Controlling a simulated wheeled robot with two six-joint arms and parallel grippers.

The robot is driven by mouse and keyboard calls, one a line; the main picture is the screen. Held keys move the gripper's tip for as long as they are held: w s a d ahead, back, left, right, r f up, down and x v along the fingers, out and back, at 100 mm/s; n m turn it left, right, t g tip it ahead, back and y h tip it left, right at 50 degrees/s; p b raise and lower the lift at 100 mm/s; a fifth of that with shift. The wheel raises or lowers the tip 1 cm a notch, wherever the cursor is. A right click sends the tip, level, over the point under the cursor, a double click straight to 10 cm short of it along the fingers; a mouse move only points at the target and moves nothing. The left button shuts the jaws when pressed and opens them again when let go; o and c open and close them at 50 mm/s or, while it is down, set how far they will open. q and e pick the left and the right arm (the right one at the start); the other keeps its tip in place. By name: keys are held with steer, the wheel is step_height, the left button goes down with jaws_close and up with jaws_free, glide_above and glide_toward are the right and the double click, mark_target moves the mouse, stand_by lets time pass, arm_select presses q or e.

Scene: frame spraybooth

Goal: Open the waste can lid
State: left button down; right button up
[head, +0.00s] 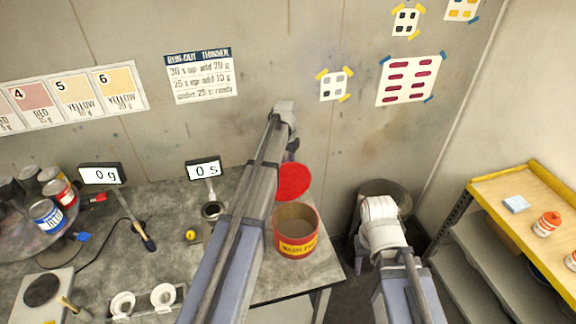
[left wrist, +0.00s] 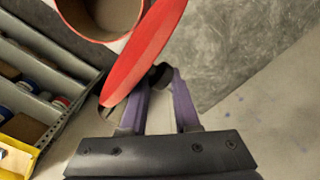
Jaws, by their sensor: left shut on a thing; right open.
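The red waste can (head: 296,248) with a yellow label stands on the bench near its right edge. Its red lid (head: 291,182) stands raised and tilted at the back of the can, so the open mouth shows. My left gripper (head: 291,157) is behind the lid, mostly hidden by my arm. In the left wrist view the gripper (left wrist: 162,80) is shut on the lid, at a dark piece by its edge; the lid (left wrist: 148,50) is tilted beside the can's opening (left wrist: 108,14). My right gripper (head: 361,246) is open and empty, right of the bench.
A dark round bin (head: 382,188) stands behind my right gripper. A yellow-topped shelf (head: 490,200) is at the right.

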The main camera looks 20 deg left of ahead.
arm_select(q)
steer(key=shift+s+a, duration=0.15)
steer(key=shift+a, duration=0.35)
steer(key=c, duration=1.1)
jaws_free()
steer(key=o, duration=0.3)
steer(key=shift+s+a, duration=0.1)
steer(key=shift+a, duration=0.1)
steer(key=o, duration=0.3)
steer(key=shift+d, duration=0.1)
steer(key=shift+r, duration=0.15)
step_height(320, 180, up, 8)
steer(key=p, duration=0.7)
steer(key=shift+f+p, duration=0.2)
steer(key=shift+p, duration=0.2)
